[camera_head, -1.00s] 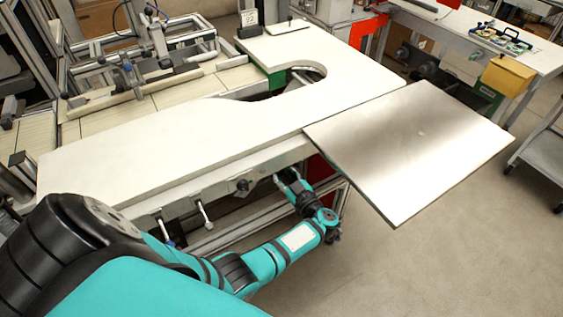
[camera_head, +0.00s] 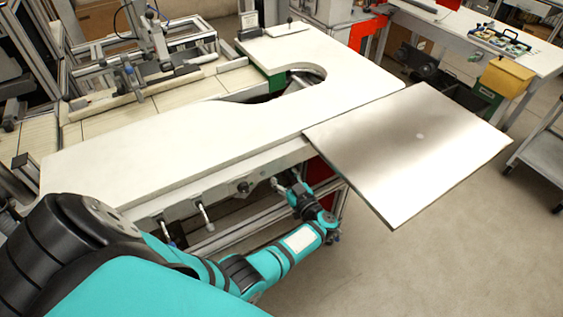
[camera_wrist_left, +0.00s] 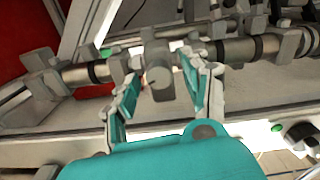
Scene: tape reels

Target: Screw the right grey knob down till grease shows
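A grey knob (camera_wrist_left: 159,83) with a round end face sits on a horizontal metal bar in the left wrist view. My left gripper (camera_wrist_left: 160,72) has its two teal-and-grey fingers apart, one on each side of this knob. Gaps seem to show between the fingers and the knob; contact is not clear. In the head view my left gripper (camera_head: 288,184) is small, under the front edge of the white table. The knob is hard to make out there. No grease can be made out. My right gripper is in neither view.
The white tabletop (camera_head: 150,150) overhangs my left gripper. A metal plate (camera_head: 410,150) juts out to the right. Levers (camera_head: 204,214) and a dark knob (camera_head: 243,187) line the table's front. A dark knob (camera_wrist_left: 302,136) shows at lower right in the wrist view.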

